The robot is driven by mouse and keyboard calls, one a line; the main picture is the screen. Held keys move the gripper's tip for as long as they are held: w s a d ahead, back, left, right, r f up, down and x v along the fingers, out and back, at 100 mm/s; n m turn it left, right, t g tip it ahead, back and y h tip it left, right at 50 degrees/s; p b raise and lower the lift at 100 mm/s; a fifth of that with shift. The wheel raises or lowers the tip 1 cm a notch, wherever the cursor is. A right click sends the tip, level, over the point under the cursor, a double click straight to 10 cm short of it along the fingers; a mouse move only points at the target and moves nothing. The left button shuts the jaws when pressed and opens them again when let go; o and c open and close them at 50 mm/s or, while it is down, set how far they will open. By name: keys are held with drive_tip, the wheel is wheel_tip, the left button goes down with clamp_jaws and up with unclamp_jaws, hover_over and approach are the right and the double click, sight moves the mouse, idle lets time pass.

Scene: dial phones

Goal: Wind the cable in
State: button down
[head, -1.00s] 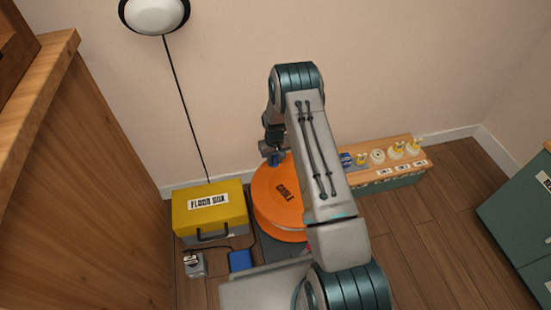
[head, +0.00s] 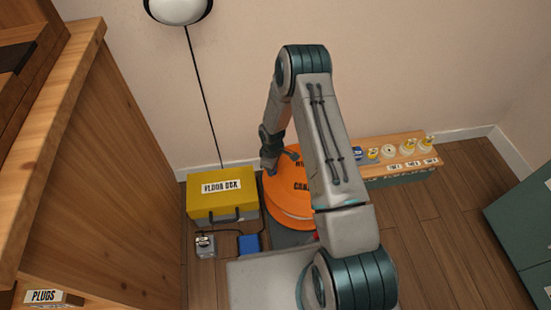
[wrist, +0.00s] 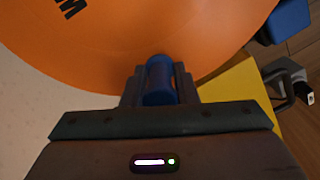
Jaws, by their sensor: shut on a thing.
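The orange cable reel (head: 284,208) stands on the floor, its flat face marked with lettering; my arm hides its right part. It also fills the top of the wrist view (wrist: 130,45). A blue crank handle (wrist: 160,84) sits near the edge of the reel's face. My gripper (wrist: 160,92) is shut on this handle, with a finger on each side. In the head view my gripper (head: 269,166) is at the reel's upper left. A dark cable (head: 226,231) runs on the floor near the blue block (head: 249,243) and the grey plug piece (head: 205,245).
A yellow floor box (head: 222,197) stands left of the reel. A wooden shelf (head: 396,148) with several small yellow and white parts is at the right. A wooden cabinet (head: 110,160) rises at the left. Floor (head: 440,240) is clear at the right.

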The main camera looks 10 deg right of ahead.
sight(273, 182)
drive_tip(key=s+n, duration=0.2)
drive_tip(key=shift+s+a+p, duration=0.25)
drive_tip(key=shift+s+p, duration=0.05)
drive_tip(key=shift+p, duration=0.05)
drive_tip(key=shift+s+n, duration=0.9)
drive_tip(key=shift+n, duration=0.1)
drive_tip(key=c, duration=1.3)
unclamp_jaws()
drive_tip(key=shift+r, duration=0.1)
wheel_tip(273, 182, up, 14)
drive_tip(key=p, duration=0.5)
drive_tip(key=shift+f, duration=0.2)
